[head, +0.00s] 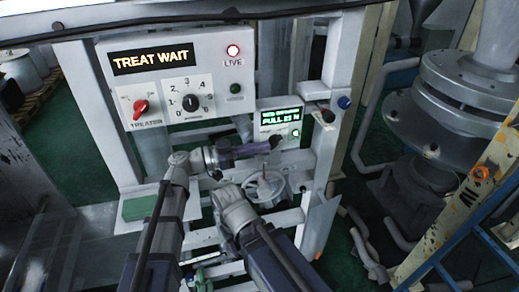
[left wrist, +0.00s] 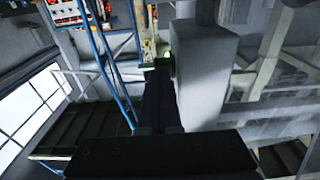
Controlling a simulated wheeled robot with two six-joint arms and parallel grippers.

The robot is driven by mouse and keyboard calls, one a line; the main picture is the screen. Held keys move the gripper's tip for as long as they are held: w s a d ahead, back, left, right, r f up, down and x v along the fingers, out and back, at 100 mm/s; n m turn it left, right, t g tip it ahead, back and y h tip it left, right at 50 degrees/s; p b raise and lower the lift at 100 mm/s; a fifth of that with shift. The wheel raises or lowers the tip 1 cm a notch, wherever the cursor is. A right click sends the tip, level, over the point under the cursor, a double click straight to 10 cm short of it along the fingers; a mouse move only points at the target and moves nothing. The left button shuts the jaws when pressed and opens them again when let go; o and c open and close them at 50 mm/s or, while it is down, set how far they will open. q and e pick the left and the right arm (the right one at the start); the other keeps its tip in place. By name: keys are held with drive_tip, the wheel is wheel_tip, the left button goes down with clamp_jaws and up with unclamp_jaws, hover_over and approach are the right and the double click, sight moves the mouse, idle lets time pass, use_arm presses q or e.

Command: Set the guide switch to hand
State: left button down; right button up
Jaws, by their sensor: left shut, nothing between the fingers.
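My left gripper (head: 274,143) reaches in from the left and points right, its tip just below the small panel with a green display (head: 281,118). It is shut and empty. In the left wrist view its dark fingers (left wrist: 160,75) are together beside a pale grey box (left wrist: 205,75). A black knob (head: 327,116) sits on the bracket right of the small panel, apart from the gripper tip. I cannot read a label that marks the guide switch or its setting. A link of my right arm shows at the bottom, but I cannot make out its gripper.
The large panel (head: 218,50) reads TREAT WAIT and carries a red knob (head: 141,107), a numbered dial (head: 190,101) and a lit red lamp (head: 233,51). A grey handwheel (head: 267,188) is below the left gripper.

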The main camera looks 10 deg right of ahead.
use_arm(q)
drive_tip(key=shift+f+h+b, duration=0.35)
drive_tip(key=shift+h+b, duration=0.05)
drive_tip(key=shift+b, duration=0.5)
drive_tip(key=shift+d+f+b, duration=0.3)
drive_tip(key=shift+f+b, duration=0.45)
drive_tip(key=shift+d+f+b, duration=0.55)
drive_tip(key=shift+f+b, duration=0.15)
drive_tip(key=shift+b, duration=0.05)
drive_tip(key=shift+d+f+b, duration=0.3)
drive_tip(key=shift+d+f, duration=0.05)
drive_tip(key=shift+d, duration=0.3)
drive_tip(key=shift+s+a+f+b, duration=0.1)
drive_tip(key=shift+a+f+b, duration=0.1)
drive_tip(key=shift+a, duration=1.1)
drive_tip(key=shift+w+a+f+b, duration=0.1)
drive_tip(key=shift+a+f+b, duration=0.05)
drive_tip(key=shift+a, duration=1.1)
drive_tip(key=shift+s+a+f+b, duration=0.1)
drive_tip(key=shift+a+f+b, duration=0.1)
drive_tip(key=shift+a, duration=1.1)
drive_tip(key=shift+s, duration=0.1)
